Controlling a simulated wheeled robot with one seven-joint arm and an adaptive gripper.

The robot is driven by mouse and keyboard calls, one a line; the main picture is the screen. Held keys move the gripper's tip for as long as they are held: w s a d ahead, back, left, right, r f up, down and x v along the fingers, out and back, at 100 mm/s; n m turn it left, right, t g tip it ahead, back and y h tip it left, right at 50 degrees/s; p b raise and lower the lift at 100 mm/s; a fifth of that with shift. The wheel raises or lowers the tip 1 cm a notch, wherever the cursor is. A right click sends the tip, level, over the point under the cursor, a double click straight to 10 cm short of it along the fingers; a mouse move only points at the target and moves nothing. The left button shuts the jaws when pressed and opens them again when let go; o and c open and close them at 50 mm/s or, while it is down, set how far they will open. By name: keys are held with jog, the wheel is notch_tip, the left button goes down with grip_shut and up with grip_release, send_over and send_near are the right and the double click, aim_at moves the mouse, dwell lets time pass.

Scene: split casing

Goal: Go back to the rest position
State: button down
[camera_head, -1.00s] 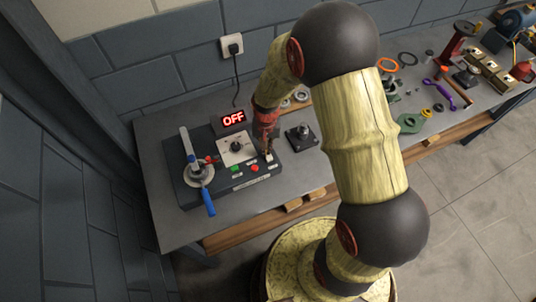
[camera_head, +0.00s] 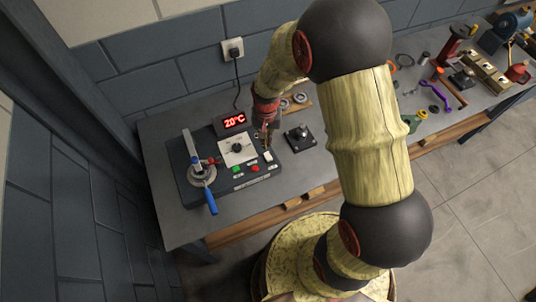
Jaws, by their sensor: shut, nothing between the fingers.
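My gripper (camera_head: 265,135) is shut and empty. It points down above the back right part of a dark control box (camera_head: 217,190) on the grey workbench. A white rocker switch (camera_head: 268,156) sits just below and right of the fingertips, and they look apart from it. The box also carries a white dial plate (camera_head: 237,148) with a black knob, a green button (camera_head: 236,169) and a red button (camera_head: 255,168). The red display (camera_head: 234,121) behind the box is lit and reads about "20°C". My arm hides part of the bench.
A clamp-like device with a blue handle (camera_head: 210,202) stands on the box's left. A black block with a post (camera_head: 299,138) stands to its right. A wall socket (camera_head: 233,48) with a plugged cable is behind. Loose parts and tools, including a purple wrench (camera_head: 435,95), lie farther right.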

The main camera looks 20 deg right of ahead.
dwell(0.5)
jog(key=shift+s+n, duration=0.25)
jog(key=shift+n, duration=0.05)
jog(key=s+r+n+t+b, duration=0.4)
jog(key=s+r+b, duration=1)
jog(key=s+r, duration=0.4)
jog(key=shift+s+n+t+b, duration=0.3)
jog(key=shift+n+t, duration=0.1)
jog(key=shift+t, duration=0.4)
jog(key=shift+r, duration=0.1)
